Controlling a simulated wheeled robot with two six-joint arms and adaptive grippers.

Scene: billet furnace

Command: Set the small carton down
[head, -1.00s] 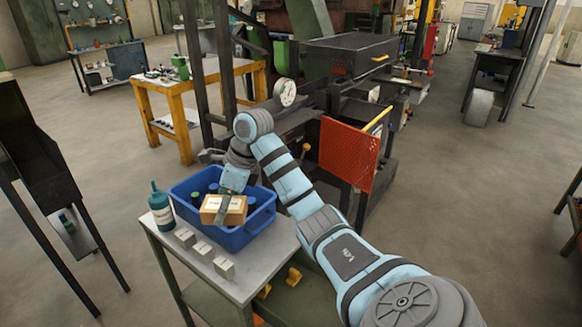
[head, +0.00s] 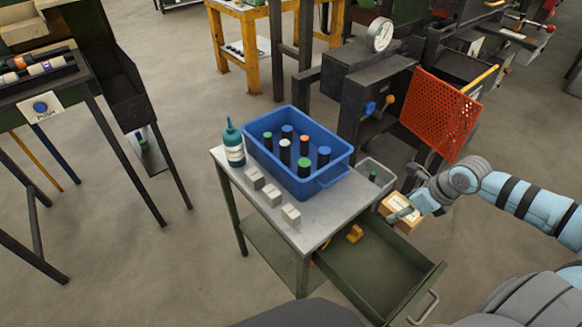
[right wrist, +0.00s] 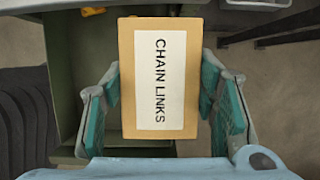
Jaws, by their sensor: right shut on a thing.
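The small carton (head: 401,209) is tan with a white label. In the right wrist view the carton (right wrist: 160,78) reads "CHAIN LINKS" and sits between the two teal finger pads. My right gripper (head: 403,214) is shut on it. It holds the carton at the right of the bench, by the far right part of an open green drawer (head: 375,262). Part of the drawer also shows beneath the carton in the wrist view. I cannot tell the carton's exact height above it. My left gripper is not in view.
A blue bin (head: 330,178) with several capped cylinders stands on the grey bench top (head: 312,234). A teal bottle (head: 233,144) and three small pale blocks (head: 272,194) stand beside it. A grey bin (head: 377,175) is close behind the carton. An orange mesh panel (head: 440,113) stands beyond.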

